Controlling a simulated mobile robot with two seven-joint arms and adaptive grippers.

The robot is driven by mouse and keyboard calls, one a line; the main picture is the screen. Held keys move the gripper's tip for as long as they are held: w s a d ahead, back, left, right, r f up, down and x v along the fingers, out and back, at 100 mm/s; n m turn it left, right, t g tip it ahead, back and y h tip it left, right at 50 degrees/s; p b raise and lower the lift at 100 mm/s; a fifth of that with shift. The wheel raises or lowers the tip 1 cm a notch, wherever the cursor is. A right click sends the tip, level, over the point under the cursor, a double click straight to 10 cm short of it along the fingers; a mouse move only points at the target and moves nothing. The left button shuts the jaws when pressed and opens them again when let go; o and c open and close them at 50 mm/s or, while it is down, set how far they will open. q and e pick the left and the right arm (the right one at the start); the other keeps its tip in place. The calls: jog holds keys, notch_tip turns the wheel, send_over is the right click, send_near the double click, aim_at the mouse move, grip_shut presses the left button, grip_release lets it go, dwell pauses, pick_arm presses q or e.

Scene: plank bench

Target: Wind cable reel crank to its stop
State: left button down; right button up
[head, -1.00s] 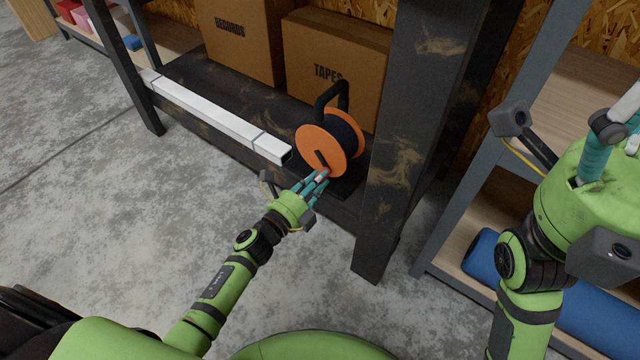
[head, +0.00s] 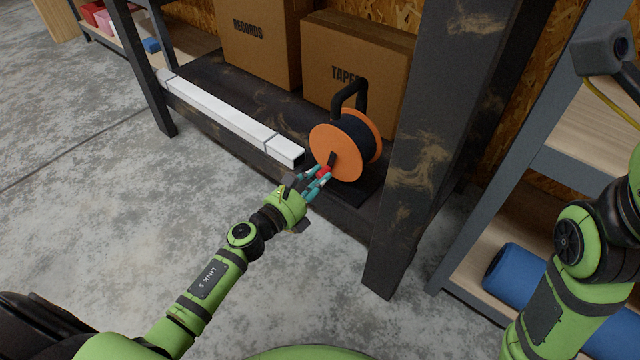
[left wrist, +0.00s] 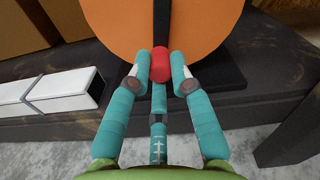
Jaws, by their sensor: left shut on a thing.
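The cable reel (head: 350,136) has orange side discs, dark cable and a black carry handle on top. It stands on the dark lower shelf of the bench. Its black crank arm (left wrist: 162,20) runs down the near orange disc to a red knob (left wrist: 160,64) in the left wrist view. My left gripper (head: 320,178) is shut on the red knob, with teal fingers on both sides of it and one below. My right gripper is out of the head view; only part of my right arm shows at the right edge.
A long white square tube (head: 230,120) lies along the shelf's front edge, left of the reel. Cardboard boxes marked RECORDS (head: 258,40) and TAPES (head: 355,65) stand behind. A thick dark bench leg (head: 425,140) stands close right of the reel. A blue roll (head: 512,275) lies on the right rack.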

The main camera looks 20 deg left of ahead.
pick_arm(q)
jog(key=shift+w+a+r+m, duration=0.1)
jog(key=shift+a+r+m, duration=0.05)
jog(key=shift+m, duration=0.45)
jog(key=c, duration=1.1)
grip_release()
jog(key=shift+r, duration=0.1)
jog(key=shift+a, duration=0.1)
jog(key=v, duration=1.2)
